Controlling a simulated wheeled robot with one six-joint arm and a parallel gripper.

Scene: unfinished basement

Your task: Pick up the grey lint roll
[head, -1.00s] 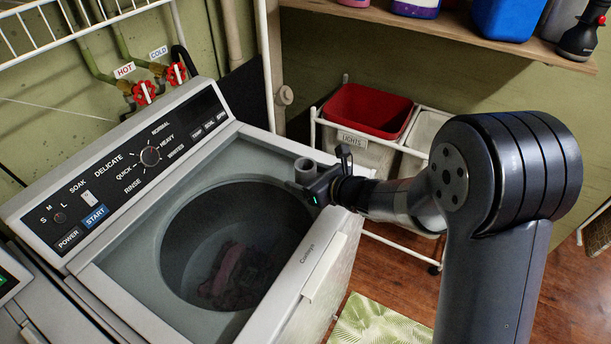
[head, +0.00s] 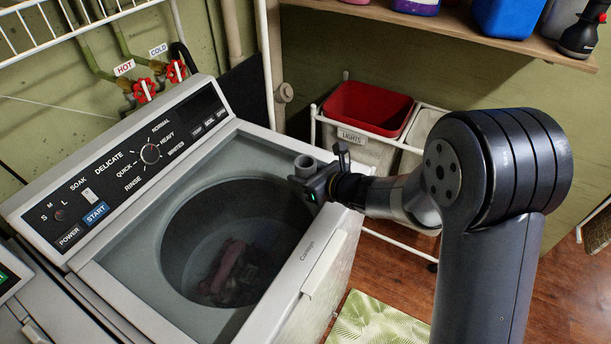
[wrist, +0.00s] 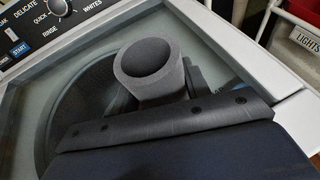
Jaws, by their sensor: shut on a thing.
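The grey lint roll (head: 305,164) is a short hollow tube, held above the far right corner of the open washer (head: 115,296). In the wrist view the lint roll (wrist: 148,68) shows its open end, tilted toward the camera. My gripper (head: 307,181) is shut on it, with the roll standing up out of the jaws. In the wrist view the dark body of my gripper hides the lower part of the roll and most of the fingers.
Crumpled pink and dark clothes (head: 232,272) lie in the washer drum. A hamper cart with a red-lined bag (head: 368,108) stands behind, right of the washer. A wooden shelf (head: 470,32) with bottles hangs above. A leaf-pattern mat (head: 375,322) lies on the floor.

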